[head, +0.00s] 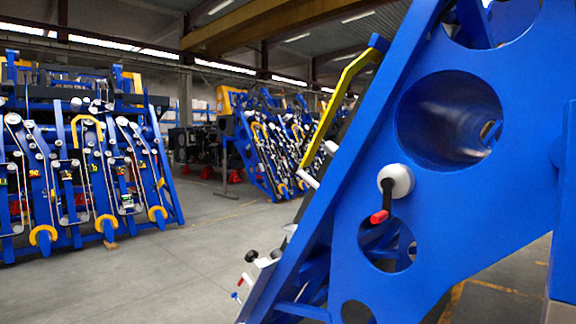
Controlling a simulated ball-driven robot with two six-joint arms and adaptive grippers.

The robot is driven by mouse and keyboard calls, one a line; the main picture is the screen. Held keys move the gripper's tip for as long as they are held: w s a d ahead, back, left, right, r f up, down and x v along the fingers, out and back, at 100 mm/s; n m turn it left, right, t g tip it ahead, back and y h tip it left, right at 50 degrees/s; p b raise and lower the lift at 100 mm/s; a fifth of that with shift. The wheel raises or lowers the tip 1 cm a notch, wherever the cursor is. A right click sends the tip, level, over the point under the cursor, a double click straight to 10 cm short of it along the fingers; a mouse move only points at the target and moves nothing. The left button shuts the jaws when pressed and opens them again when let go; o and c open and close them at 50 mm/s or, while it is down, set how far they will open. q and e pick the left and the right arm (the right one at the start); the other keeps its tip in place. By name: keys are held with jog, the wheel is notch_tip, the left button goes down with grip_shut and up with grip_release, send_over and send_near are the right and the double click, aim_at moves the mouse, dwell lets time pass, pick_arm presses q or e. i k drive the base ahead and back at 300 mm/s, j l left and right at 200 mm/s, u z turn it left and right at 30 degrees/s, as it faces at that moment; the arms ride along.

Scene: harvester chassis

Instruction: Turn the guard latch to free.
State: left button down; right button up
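What looks like the guard latch (397,180) sits on the side plate of the blue chassis (470,215) at the right in the head view. It has a round white hub and a short black lever. The lever hangs down, tilted slightly left, and ends in a red tip (379,217). It is below and left of a large round recess in the plate. No marking for its positions can be made out. Neither of my grippers shows in the head view, and nothing touches the latch.
A yellow bar (340,100) runs along the chassis's sloping left edge. A white block with small knobs (259,280) sticks out low on that edge. More blue machines (80,160) stand at the back left. The grey floor (180,270) between is clear.

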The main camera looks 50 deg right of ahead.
aim_at(296, 167)
jog(key=i+z, duration=0.4)
jog(key=i, duration=0.2)
jog(key=i+z, duration=0.4)
jog(key=i, duration=0.15)
jog(key=i+j+z, duration=0.45)
jog(key=i+l, duration=0.05)
jog(key=i, duration=0.05)
